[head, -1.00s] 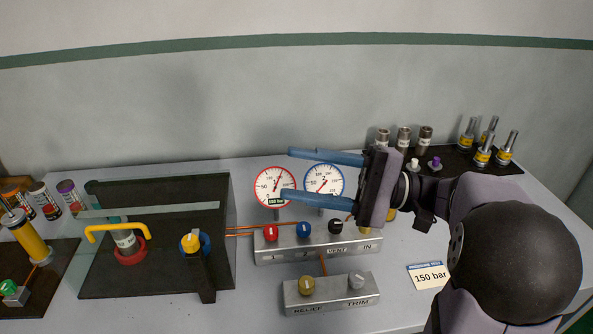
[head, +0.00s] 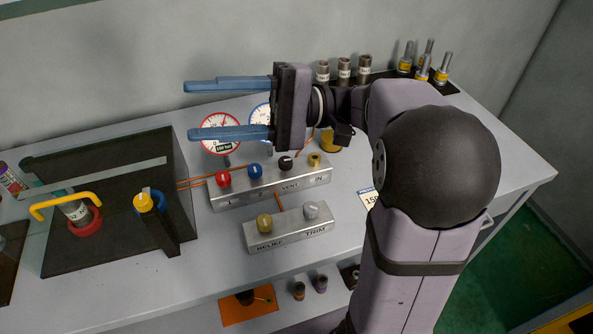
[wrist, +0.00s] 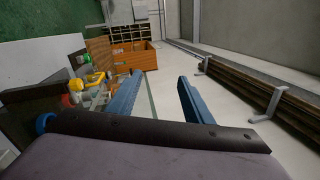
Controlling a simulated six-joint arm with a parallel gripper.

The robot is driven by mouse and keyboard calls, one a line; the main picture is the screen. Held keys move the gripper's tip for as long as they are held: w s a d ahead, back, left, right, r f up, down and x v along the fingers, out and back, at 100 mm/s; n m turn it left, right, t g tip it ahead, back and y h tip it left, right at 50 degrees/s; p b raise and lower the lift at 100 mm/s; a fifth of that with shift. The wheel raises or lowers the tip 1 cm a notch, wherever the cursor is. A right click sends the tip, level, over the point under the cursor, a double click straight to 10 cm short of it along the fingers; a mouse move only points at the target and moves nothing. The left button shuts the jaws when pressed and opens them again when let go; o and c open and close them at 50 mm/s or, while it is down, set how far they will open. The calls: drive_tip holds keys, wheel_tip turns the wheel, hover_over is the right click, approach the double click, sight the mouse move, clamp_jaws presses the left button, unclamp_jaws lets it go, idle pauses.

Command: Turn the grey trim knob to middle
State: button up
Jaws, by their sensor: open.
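The grey trim knob (head: 311,210) sits on the right end of the small metal block (head: 290,235) labelled RELIEF and TRIM, with a thin pointer mark that is too small to read surely. The brass relief knob (head: 265,222) is on the same block to its left. My gripper (head: 229,109) is open and empty, its two blue fingers pointing left in the head view, raised in front of the gauges and well away from the trim knob. In the wrist view the blue fingers (wrist: 155,98) are apart with nothing between them; the trim knob cannot be made out there.
Behind is a larger manifold (head: 272,187) with red, blue, black and brass knobs. A red-rimmed gauge (head: 221,133) and a partly hidden blue-rimmed gauge stand behind it. A dark box (head: 105,235) with a yellow handle is left.

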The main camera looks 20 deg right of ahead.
drive_tip(key=s+a+n+g+h+p, duration=0.3)
drive_tip(key=s+a+g+h, duration=0.1)
drive_tip(key=s+a+g, duration=0.15)
drive_tip(key=n+t+h, duration=0.5)
drive_tip(key=n+h, duration=0.8)
drive_tip(key=h, duration=0.3)
hover_over(312, 207)
wheel_tip(312, 207, down, 22)
drive_tip(key=shift+r+p, duration=0.1)
drive_tip(key=shift+p, duration=0.2)
drive_tip(key=shift+w+n, duration=0.1)
drive_tip(key=shift+n, duration=0.5)
drive_tip(key=shift+f+p, duration=0.35)
drive_tip(key=shift+f, duration=3.4)
